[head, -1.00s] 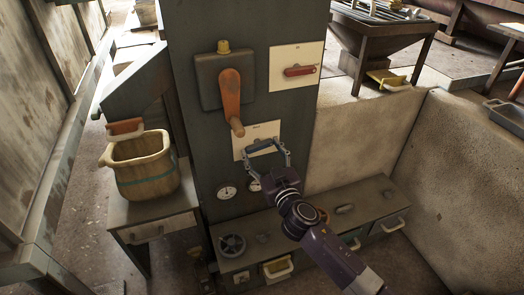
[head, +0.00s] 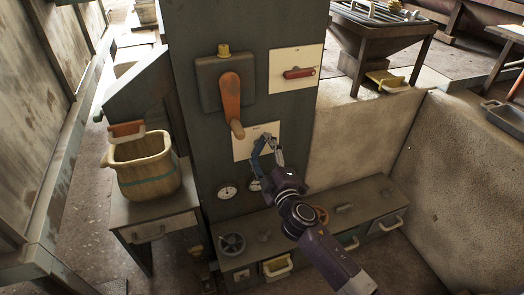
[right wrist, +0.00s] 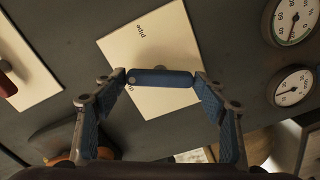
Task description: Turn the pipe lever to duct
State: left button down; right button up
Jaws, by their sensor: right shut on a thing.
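The pipe lever is a dark blue bar (right wrist: 160,77) on a white plate (head: 243,149) on the front of the grey cabinet. In the right wrist view the plate (right wrist: 145,40) bears the word "pipe" and a second label, partly hidden behind the bar. The bar lies at a slant to the plate's edges. My right gripper (head: 268,141) is shut on the bar, with one fingertip at each end of it; it also shows in the right wrist view (right wrist: 160,80). My left gripper is not in view.
An orange lever (head: 231,100) hangs just above the plate. A red switch (head: 299,73) sits on another white plate at upper right. Round gauges (head: 227,192) are below. A low ledge (head: 375,196) with drawers juts out underneath.

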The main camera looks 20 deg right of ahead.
jog(key=n, duration=0.5)
jog(key=shift+p, duration=0.35)
jog(key=shift+n, duration=0.3)
jog(key=o, duration=1.2)
jog(key=shift+c, duration=0.2)
jog(key=s, duration=1.2)
jog(key=shift+d, duration=0.2)
